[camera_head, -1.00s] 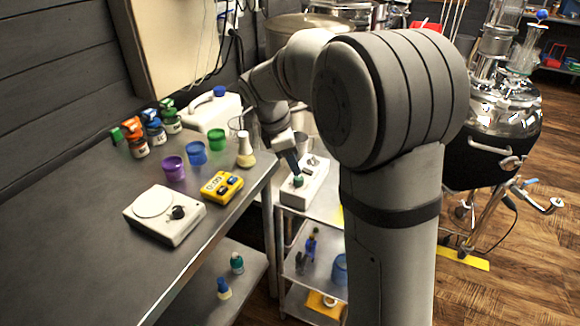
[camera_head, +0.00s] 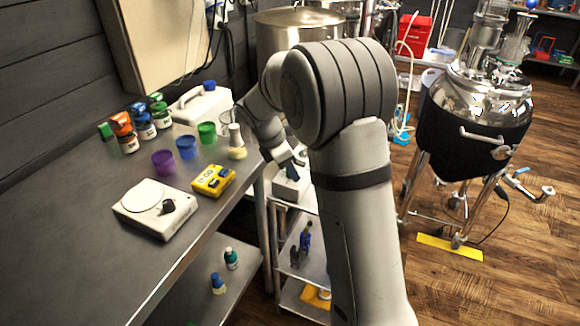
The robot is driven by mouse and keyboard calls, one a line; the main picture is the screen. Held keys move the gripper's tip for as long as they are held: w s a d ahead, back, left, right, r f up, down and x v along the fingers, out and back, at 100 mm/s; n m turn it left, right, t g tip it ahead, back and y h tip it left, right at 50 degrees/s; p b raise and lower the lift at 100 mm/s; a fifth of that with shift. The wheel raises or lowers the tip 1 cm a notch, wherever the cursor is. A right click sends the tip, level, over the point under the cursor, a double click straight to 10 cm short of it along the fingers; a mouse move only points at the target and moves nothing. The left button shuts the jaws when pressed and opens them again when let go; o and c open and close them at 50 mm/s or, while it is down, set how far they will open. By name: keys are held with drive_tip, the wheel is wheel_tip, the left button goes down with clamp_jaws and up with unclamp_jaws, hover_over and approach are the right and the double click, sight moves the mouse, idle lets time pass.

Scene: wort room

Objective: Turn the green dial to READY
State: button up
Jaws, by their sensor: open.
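A pale box (camera_head: 284,190) with the green dial stands on the steel cart beside the workbench. The green dial (camera_head: 292,173) shows only as a small patch of teal at the tip of my gripper. My gripper (camera_head: 290,168) points down over the box, at or just above the dial. It is open, but its fingers are small and dark here, and I cannot tell whether they are around the dial or touching it. My arm hides the right part of the box, and any READY mark is too small to read.
The workbench (camera_head: 70,235) on the left carries a white stirrer plate (camera_head: 155,208), a yellow meter (camera_head: 213,180), coloured cups and several small bottles. A steel vessel (camera_head: 478,125) on legs stands at the right. The wooden floor between has open room.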

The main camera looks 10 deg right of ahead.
drive_tip(key=shift+c, duration=0.3)
drive_tip(key=c, duration=0.9)
drive_tip(key=shift+d, duration=0.1)
drive_tip(key=shift+c, duration=0.2)
drive_tip(key=shift+m+p, duration=0.3)
drive_tip(key=shift+p, duration=0.05)
